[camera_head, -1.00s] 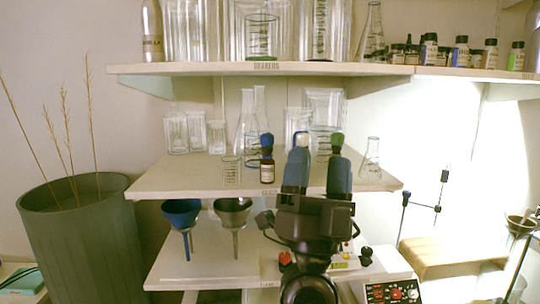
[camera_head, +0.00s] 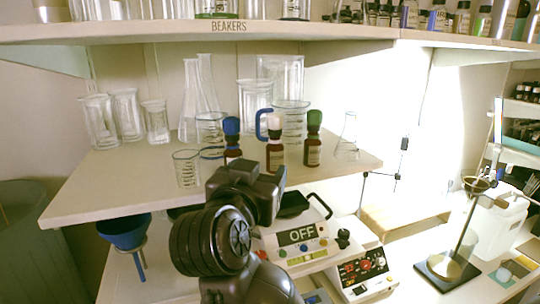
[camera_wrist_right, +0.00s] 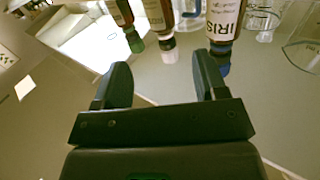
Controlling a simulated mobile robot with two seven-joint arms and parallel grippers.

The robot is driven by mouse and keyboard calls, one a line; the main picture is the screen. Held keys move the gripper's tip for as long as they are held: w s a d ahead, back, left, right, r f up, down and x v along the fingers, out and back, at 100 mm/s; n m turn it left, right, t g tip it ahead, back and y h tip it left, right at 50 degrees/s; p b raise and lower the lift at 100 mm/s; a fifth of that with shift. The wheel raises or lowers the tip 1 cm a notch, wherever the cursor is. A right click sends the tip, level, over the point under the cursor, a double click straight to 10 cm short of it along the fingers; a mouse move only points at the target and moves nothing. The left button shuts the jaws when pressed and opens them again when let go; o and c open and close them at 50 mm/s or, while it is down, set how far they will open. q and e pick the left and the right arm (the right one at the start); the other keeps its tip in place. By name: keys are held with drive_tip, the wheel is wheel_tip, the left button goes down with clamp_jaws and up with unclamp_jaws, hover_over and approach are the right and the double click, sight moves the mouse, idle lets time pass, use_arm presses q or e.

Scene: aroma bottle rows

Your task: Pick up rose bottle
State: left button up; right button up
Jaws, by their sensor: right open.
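Three small brown bottles stand in a row on the middle shelf (camera_head: 110,190). One has a blue cap (camera_head: 232,128), one a white cap (camera_head: 274,128), one a green cap (camera_head: 313,122). In the right wrist view the blue-capped bottle (camera_wrist_right: 224,25) reads IRIS. I cannot read the labels of the white-capped bottle (camera_wrist_right: 159,14) and the green-capped bottle (camera_wrist_right: 121,12), so which is rose is unclear. My right gripper (camera_wrist_right: 163,82) is open and empty, its fingers pointing towards the bottles, apart from them. In the head view it (camera_head: 262,180) is at the shelf's front, fingers mostly hidden.
Beakers (camera_head: 254,98) and flasks (camera_head: 193,100) stand behind and left of the bottles; a small beaker (camera_head: 187,170) is near the front edge. The BEAKERS shelf (camera_head: 330,31) is overhead. A device reading OFF (camera_head: 303,237) and a blue funnel (camera_head: 124,232) are below.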

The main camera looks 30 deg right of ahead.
sight(272, 151)
drive_tip(key=shift+n, duration=0.3)
drive_tip(key=shift+p+x, duration=0.6)
drive_tip(key=shift+x, duration=4.95)
drive_tip(key=shift+a+r, duration=0.1)
drive_tip(key=shift+c, duration=0.5)
drive_tip(key=c, duration=1.1)
